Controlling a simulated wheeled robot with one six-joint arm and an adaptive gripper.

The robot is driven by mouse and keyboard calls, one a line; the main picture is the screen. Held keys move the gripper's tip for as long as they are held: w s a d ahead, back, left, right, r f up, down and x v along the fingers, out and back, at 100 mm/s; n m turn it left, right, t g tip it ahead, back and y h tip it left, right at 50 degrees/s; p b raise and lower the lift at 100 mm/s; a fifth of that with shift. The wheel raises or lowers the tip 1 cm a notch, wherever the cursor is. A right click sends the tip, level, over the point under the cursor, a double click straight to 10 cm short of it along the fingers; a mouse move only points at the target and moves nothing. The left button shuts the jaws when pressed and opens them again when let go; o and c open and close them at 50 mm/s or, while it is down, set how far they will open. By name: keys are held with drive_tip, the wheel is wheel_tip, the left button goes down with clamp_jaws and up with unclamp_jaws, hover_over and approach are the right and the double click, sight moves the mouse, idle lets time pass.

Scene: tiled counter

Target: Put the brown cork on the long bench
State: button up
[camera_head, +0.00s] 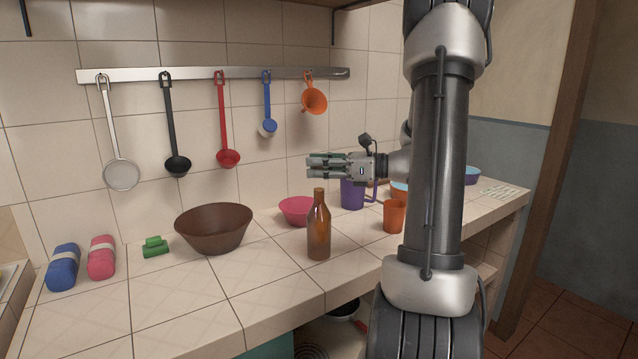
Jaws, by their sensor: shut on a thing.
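My gripper (322,167) points left in mid-air above the brown glass bottle (319,232). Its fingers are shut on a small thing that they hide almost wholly. I take it to be the brown cork, which I cannot make out clearly anywhere in view. The bottle stands upright near the front edge of the long bench (262,309), a tiled counter along the wall. The bottle's top is just below the fingers in the picture, with a small gap between them.
A brown bowl (213,229), pink bowl (297,211), purple mug (352,194) and orange cup (394,216) stand on the bench. Utensils hang from a rail (215,74). The front left is bare.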

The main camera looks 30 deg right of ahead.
drive_tip(key=shift+f, duration=2.65)
drive_tip(key=shift+f, duration=0.15)
drive_tip(key=o, duration=0.7)
